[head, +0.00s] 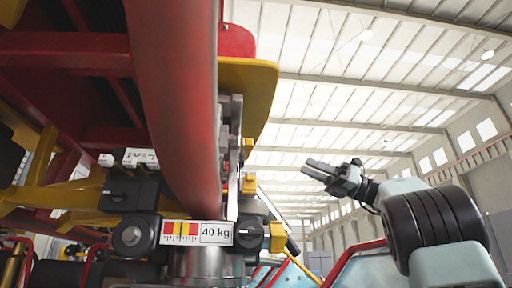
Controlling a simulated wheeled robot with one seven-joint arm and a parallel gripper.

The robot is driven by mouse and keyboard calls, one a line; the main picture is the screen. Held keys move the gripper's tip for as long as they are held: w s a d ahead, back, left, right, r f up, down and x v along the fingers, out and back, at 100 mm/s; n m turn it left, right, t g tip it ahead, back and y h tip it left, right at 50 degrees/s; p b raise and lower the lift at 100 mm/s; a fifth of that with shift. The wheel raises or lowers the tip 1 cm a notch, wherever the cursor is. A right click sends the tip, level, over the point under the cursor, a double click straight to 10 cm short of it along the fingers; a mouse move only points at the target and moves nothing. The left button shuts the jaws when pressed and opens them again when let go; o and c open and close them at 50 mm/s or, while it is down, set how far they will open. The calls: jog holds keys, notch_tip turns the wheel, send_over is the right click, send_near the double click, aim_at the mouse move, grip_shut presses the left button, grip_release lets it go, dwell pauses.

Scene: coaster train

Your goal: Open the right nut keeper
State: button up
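No part can be surely made out as the right nut keeper. Small yellow parts sit at the right side of the train's underside: a yellow block (249,184) on the grey metal bracket, and a yellow knob-like part (278,237) beside a black round fitting (249,235). My gripper (311,168) is raised in the air to the right of these parts, with its fingers pointing left. It touches nothing visible and no object shows in it. Its two fingers lie close together at this angle, so any gap is hard to judge.
A thick red rail (177,90) comes down in front of the bracket. A yellow plate (262,85) juts out above. Open air lies between my gripper and the train.

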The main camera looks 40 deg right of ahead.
jog(key=p+x, duration=0.6)
jog(key=x, duration=1)
jog(key=shift+a+f, duration=0.1)
jog(key=shift+c, duration=0.4)
grip_shut()
